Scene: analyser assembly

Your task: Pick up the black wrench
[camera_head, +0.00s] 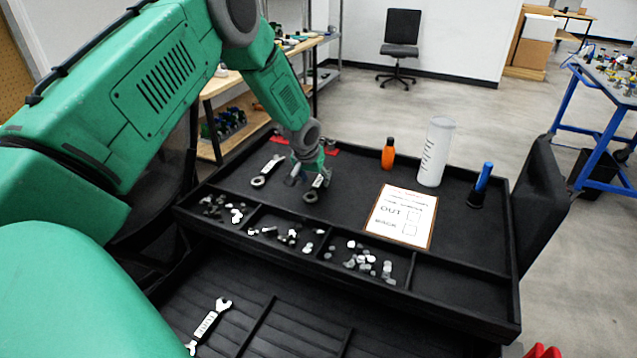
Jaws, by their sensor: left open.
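My left gripper (309,178) reaches down over the black tray (345,172) with its fingers open. A dark wrench (311,196) with a ring end lies right at the fingertips. The gripper hides part of its handle, and I cannot tell whether the fingers touch it. A second wrench (266,172), with a dark ring end and a pale handle, lies just left of the gripper. A light silver wrench (208,324) lies in the lower drawer at the bottom left. My right gripper is not in view.
The front compartments hold several small metal parts (365,260); the rightmost looks empty. A checklist board (403,215), orange bottle (388,154), white cylinder (435,152) and blue-handled tool (482,184) are on the right. Red pieces (331,147) lie behind the gripper.

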